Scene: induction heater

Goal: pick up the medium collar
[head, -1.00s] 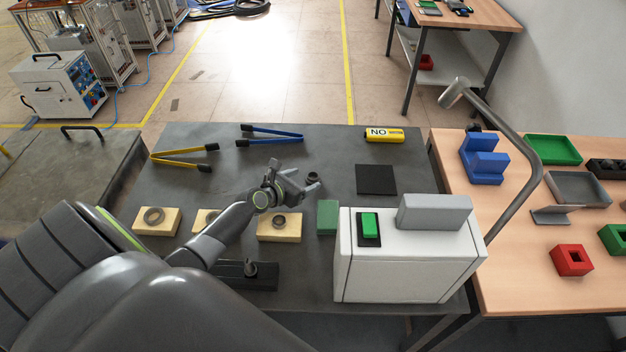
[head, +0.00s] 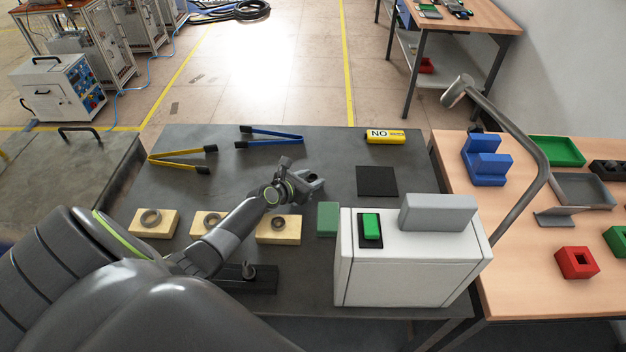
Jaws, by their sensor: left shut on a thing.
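My left gripper (head: 314,183) is over the middle of the dark table, its jaws closed on a small dark ring-shaped piece. That piece is now hidden by the fingers, so I cannot tell if it is the medium collar. Three grey rings lie on pale blocks: a left ring (head: 151,218), a middle ring (head: 211,220) and a right ring (head: 278,223). The forearm passes close beside the middle and right blocks. My right gripper is not in view.
A white heater box (head: 405,270) with a green switch stands at the right, a green block (head: 327,219) beside it. A black pad (head: 377,181) lies behind. Yellow tongs (head: 180,156), blue tongs (head: 270,135) and a yellow cylinder (head: 386,136) lie at the back.

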